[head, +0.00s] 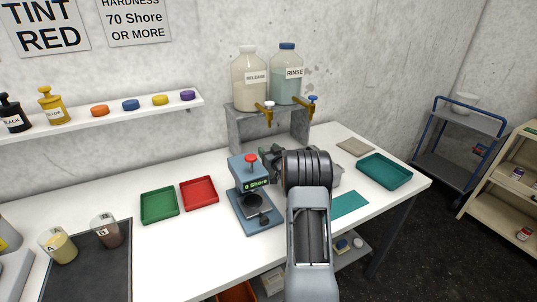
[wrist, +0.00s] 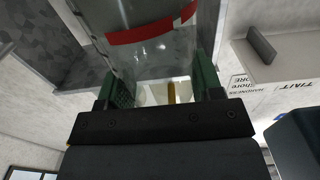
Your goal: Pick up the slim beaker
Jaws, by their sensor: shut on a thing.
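The slim beaker (wrist: 150,55) shows in the wrist view as a clear, see-through vessel with a red band around it. My gripper (wrist: 163,82) is shut on it, with a green finger pad on each side of the clear wall. The wrist picture is upside down, as its sign lettering shows. In the head view my arm covers most of the gripper, and I cannot make out the beaker there.
A blue hardness tester (head: 254,205) stands left of my arm. A grey stand (head: 240,128) with the RELEASE bottle (head: 249,85) and RINSE bottle (head: 287,85) is behind. Green (head: 159,205), red (head: 199,193) and teal (head: 384,171) trays lie on the white table (head: 165,258).

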